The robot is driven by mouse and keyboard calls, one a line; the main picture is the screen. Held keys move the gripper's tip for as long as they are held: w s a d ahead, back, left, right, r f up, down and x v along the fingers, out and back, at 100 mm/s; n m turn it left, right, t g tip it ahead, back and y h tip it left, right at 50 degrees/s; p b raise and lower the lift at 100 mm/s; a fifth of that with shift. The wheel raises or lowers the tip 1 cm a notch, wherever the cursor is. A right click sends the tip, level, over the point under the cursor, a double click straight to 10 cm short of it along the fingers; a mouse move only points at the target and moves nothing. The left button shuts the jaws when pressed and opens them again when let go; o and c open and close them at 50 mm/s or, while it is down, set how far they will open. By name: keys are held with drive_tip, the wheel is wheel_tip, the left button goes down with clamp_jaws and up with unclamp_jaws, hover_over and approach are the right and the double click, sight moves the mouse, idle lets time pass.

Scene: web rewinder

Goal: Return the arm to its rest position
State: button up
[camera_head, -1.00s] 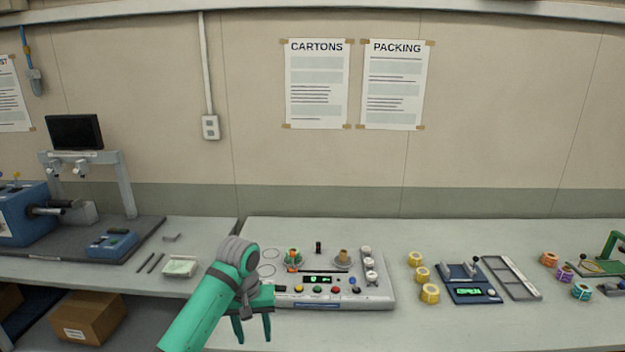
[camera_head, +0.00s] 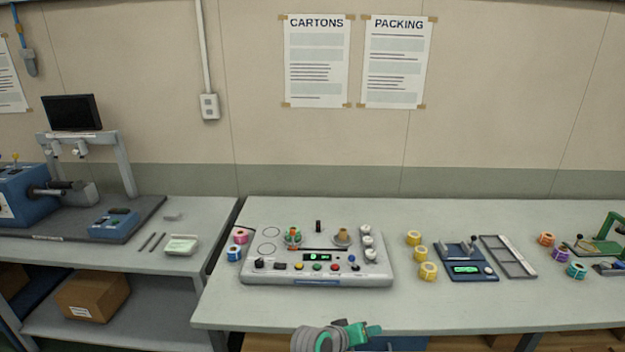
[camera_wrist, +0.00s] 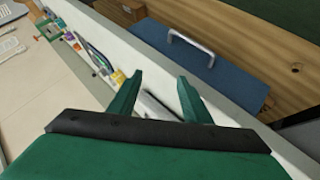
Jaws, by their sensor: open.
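My gripper shows in the wrist view (camera_wrist: 157,97) with its two green fingers apart and nothing between them. It points down past the pale edge of a bench, over a blue drawer front (camera_wrist: 195,62) with a grey handle. In the head view only a grey and green part of my arm shows, low at the bottom middle in front of the bench edge. The fingertips are hidden in the head view.
A grey control panel (camera_head: 318,272) stands on the bench (camera_head: 400,312), with pink and blue rolls (camera_head: 234,253) beside it. Yellow rolls (camera_head: 428,271), a blue device (camera_head: 466,268) and a grey frame (camera_head: 524,262) lie to the right. The bench's front strip is clear.

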drive_tip(key=s+d+f+n+t, duration=0.3)
drive_tip(key=s+d+f+t, duration=0.15)
drive_tip(key=s, duration=0.45)
drive_tip(key=s+a+f+n+t+y, duration=0.1)
drive_tip(key=s+a+f+y, duration=0.15)
drive_tip(key=s, duration=0.55)
drive_tip(key=s+a+f+n+t+y, duration=0.15)
drive_tip(key=s+a, duration=0.25)
drive_tip(key=s, duration=0.4)
drive_tip(key=s+a+r+m+y, duration=0.1)
drive_tip(key=s+a+r+m, duration=0.1)
drive_tip(key=s, duration=0.5)
drive_tip(key=s+a+r+m+t+y, duration=0.1)
drive_tip(key=s+a+r+m, duration=0.1)
drive_tip(key=s+a+r, duration=0.2)
drive_tip(key=s+a+r+m+y, duration=0.1)
drive_tip(key=s+a+r+m, duration=0.1)
drive_tip(key=s+a, duration=0.4)
drive_tip(key=s+r, duration=0.1)
drive_tip(key=s, duration=0.4)
drive_tip(key=shift+s+a+r+y, duration=0.25)
drive_tip(key=shift+s+y, duration=0.05)
drive_tip(key=shift+y, duration=0.1)
drive_tip(key=shift+w, duration=0.1)
drive_tip(key=shift+d, duration=0.1)
